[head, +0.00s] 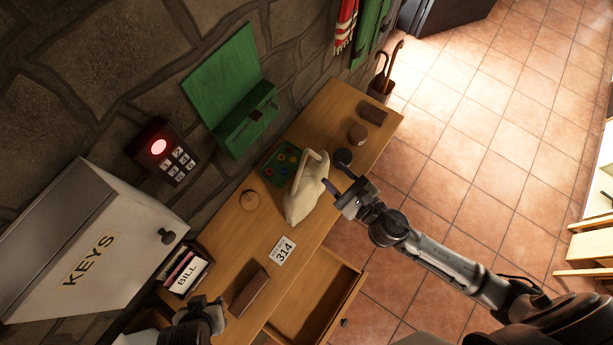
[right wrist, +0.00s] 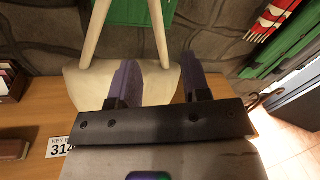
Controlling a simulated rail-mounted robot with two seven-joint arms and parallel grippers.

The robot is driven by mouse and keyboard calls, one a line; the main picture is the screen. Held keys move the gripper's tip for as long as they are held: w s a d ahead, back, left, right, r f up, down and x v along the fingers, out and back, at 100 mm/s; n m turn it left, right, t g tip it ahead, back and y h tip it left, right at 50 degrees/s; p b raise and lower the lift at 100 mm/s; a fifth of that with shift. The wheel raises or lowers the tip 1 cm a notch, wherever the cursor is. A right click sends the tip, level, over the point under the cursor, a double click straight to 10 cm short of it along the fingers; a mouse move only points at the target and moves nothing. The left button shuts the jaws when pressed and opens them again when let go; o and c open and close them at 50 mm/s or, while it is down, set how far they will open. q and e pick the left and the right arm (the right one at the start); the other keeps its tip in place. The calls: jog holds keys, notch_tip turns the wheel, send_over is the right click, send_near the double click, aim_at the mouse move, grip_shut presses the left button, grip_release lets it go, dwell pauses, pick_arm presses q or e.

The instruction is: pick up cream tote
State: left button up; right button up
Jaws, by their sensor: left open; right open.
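The cream tote (head: 301,200) stands on the wooden table, its handle loop up, near the middle of the head view. It fills the middle left of the right wrist view (right wrist: 85,88), its two handle strands rising out of the top. My right gripper (head: 338,175) is open, close beside the tote on its right in the head view. In the right wrist view its purple fingers (right wrist: 160,80) point at the tote; the left finger overlaps the bag's right part, the other lies right of it. Contact cannot be told. My left gripper (head: 203,318) is at the bottom left, its fingers unclear.
The table (head: 336,125) holds a green tray (head: 279,163), a 314 card (head: 283,251), a brown block (head: 249,293) and a dark round item (head: 357,133). An open drawer (head: 312,300) juts out in front. A green wall box (head: 245,125) hangs behind.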

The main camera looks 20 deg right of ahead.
aim_at(318, 158)
jog(key=x, duration=0.4)
jog(key=shift+p, duration=0.4)
jog(key=p+x, duration=0.1)
jog(key=x, duration=0.3)
jog(key=shift+r, duration=0.1)
jog(key=shift+w+a+p, duration=0.3)
jog(key=shift+w, duration=0.25)
jog(key=shift+c, duration=0.3)
jog(key=c, duration=0.6)
grip_shut()
